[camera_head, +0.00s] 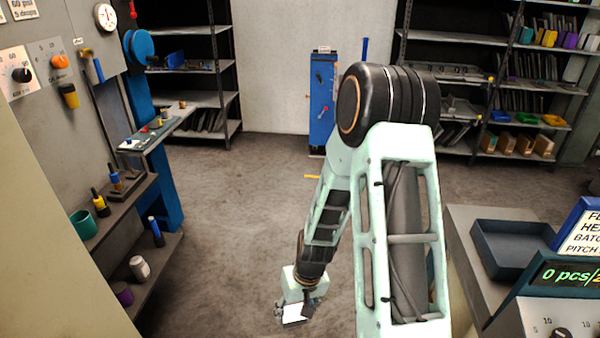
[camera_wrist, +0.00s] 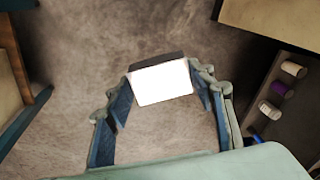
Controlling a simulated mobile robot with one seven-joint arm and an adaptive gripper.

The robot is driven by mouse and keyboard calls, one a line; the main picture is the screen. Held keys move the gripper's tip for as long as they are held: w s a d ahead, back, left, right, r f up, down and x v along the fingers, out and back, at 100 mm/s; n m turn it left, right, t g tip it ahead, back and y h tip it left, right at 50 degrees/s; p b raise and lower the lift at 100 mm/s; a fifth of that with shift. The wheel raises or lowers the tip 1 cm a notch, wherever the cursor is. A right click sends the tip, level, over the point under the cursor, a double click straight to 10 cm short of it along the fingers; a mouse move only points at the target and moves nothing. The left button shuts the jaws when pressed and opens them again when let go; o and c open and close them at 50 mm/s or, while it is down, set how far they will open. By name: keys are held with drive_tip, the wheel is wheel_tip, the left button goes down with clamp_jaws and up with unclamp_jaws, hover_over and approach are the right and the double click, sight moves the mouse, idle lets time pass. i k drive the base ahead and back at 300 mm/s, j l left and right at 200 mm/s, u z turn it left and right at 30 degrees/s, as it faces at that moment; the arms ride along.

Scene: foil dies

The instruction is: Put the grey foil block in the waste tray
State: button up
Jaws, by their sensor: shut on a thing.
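My gripper (camera_head: 296,305) hangs low over the floor in the head view, at the end of my outstretched arm. It is shut on a block (camera_wrist: 161,83) whose near face is bright white and whose far side is dark grey; I take it for the grey foil block. In the wrist view the gripper's two fingers (camera_wrist: 162,92) press the block's left and right sides, and bare floor lies below. The block shows as a white patch in the head view (camera_head: 294,314). A dark, empty, open tray (camera_head: 487,262) sits on the right counter; I cannot read whether it is the waste tray.
The counter (camera_head: 462,222) on the right carries a panel with a green display (camera_head: 570,273). Shelves with a teal cup (camera_head: 84,224) and other small items line the left. Racks and a blue cabinet (camera_head: 322,105) stand behind. The middle floor is clear.

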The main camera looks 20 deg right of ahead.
sight(512, 261)
drive_tip(key=i+z, duration=0.2)
drive_tip(key=z, duration=0.2)
drive_tip(key=i+z, duration=0.25)
drive_tip(key=z, duration=0.2)
drive_tip(key=i+j+z, duration=0.15)
drive_tip(key=z, duration=0.25)
drive_tip(key=i+j+z, duration=0.2)
drive_tip(key=z, duration=0.2)
drive_tip(key=i+j+z, duration=0.15)
drive_tip(key=z, duration=0.3)
drive_tip(key=i+j+z, duration=0.1)
drive_tip(key=j+z, duration=0.3)
drive_tip(key=i+j+z, duration=0.15)
drive_tip(key=j+z, duration=0.25)
drive_tip(key=i+j+z, duration=0.15)
drive_tip(key=z, duration=0.2)
drive_tip(key=j+z, duration=0.4)
